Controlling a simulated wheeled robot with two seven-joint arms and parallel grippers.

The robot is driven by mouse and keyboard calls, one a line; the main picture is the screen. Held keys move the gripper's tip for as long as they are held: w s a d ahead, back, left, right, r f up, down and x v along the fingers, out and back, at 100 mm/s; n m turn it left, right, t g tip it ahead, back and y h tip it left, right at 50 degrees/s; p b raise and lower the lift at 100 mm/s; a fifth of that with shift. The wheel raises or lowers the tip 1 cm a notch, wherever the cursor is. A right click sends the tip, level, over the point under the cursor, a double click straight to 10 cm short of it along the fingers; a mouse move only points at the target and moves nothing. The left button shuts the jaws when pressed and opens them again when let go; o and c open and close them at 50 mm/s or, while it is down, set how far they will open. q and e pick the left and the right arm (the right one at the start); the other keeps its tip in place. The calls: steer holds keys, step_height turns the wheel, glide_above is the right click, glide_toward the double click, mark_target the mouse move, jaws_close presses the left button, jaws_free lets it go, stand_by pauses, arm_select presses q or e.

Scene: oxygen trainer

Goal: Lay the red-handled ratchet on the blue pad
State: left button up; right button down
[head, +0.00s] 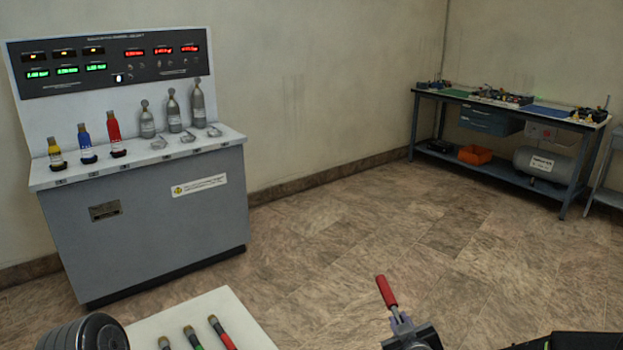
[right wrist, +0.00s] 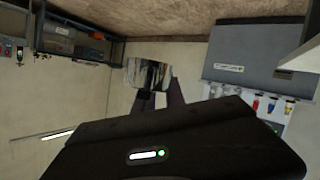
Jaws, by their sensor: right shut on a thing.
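The red-handled ratchet (head: 386,291) is at the bottom of the head view, its red handle pointing up and slightly left. My right gripper (head: 410,336) is shut on the ratchet's grey metal part below the handle and holds it up in front of the floor. In the right wrist view, my right gripper's fingers (right wrist: 160,98) are partly hidden behind its dark body. The blue pad (head: 549,112) lies on top of the far workbench at the right, well away from the gripper. My left gripper is not in view.
The workbench (head: 490,102) also carries a green pad (head: 452,93) and several small tools and fittings. A grey console (head: 150,220) with bottles stands at the left. A white table (head: 245,320) with coloured cylinders is in the near foreground. Open tiled floor lies between.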

steer(key=shift+s+d+r, duration=0.1)
steer(key=shift+s+r, duration=0.2)
steer(key=shift+r, duration=0.25)
steer(key=shift+s+r, duration=0.25)
steer(key=shift+r, duration=0.25)
steer(key=shift+w+a+r, duration=0.1)
steer(key=shift+a+r, duration=0.1)
steer(key=shift+a, duration=0.05)
steer(key=v, duration=0.4)
steer(key=shift+r, duration=0.3)
steer(key=s+a+f+n+g+y, duration=0.2)
steer(key=a+n+g+y, duration=0.2)
steer(key=a, duration=0.5)
steer(key=s+a+f+n+g+y, duration=0.2)
steer(key=a+f+n+g+y, duration=0.1)
steer(key=a+n+y, duration=0.5)
steer(key=shift+s+a+n+g, duration=0.35)
steer(key=shift+a+n+g, duration=0.05)
steer(key=shift+a, duration=0.15)
